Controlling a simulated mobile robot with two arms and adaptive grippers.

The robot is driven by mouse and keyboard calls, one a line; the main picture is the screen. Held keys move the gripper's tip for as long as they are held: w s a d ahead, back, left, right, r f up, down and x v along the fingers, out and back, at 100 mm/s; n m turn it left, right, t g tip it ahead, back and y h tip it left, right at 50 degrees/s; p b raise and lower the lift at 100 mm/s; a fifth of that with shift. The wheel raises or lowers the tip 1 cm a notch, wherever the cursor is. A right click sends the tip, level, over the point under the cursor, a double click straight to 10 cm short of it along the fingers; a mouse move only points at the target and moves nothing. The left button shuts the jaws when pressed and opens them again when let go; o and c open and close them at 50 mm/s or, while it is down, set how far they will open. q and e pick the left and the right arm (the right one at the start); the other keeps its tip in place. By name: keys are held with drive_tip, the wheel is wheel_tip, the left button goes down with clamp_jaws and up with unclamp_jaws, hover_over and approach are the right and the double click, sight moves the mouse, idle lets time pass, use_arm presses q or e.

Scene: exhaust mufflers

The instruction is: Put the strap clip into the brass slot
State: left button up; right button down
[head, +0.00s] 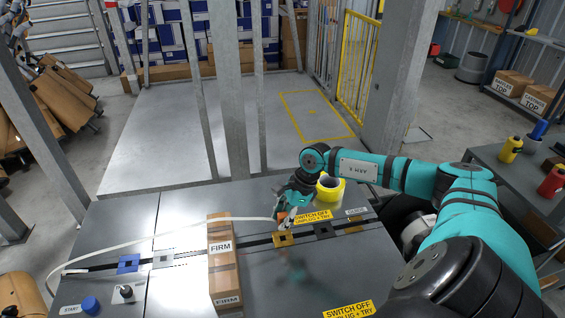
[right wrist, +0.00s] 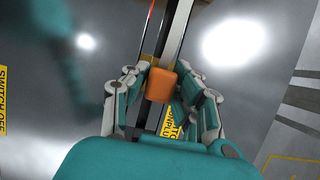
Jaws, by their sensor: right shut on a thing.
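The strap clip is an orange block (right wrist: 162,86) held between the fingers of my right gripper (right wrist: 166,80). In the head view my right gripper (head: 288,212) is over the bench just above the brass slot, and the clip shows only as a small orange patch there. The brass slot (head: 283,240) is a gold square plate with a dark centre on the black strip. In the right wrist view a brass edge (right wrist: 147,66) shows behind the clip; whether they touch I cannot tell. A pale strap (head: 170,231) arcs from near the gripper to the bench's left end. My left gripper is out of view.
Blue (head: 128,264), grey (head: 163,260) and black (head: 323,230) square plates sit along the same strip. A cardboard box marked FIRM (head: 222,262) lies across the bench left of the gripper. A yellow tape roll (head: 330,189) stands just right of the gripper.

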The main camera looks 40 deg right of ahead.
drive_tip(key=shift+f+b, duration=2)
drive_tip(key=shift+f, duration=0.35)
drive_tip(key=shift+b, duration=0.4)
idle(0.6)
drive_tip(key=shift+f+b, duration=0.45)
drive_tip(key=shift+f, duration=0.05)
drive_tip(key=c, duration=1)
unclamp_jaws()
drive_tip(key=shift+d+r, duration=0.1)
drive_tip(key=shift+r, duration=0.15)
drive_tip(key=v, duration=1.1)
drive_tip(key=shift+r, duration=0.3)
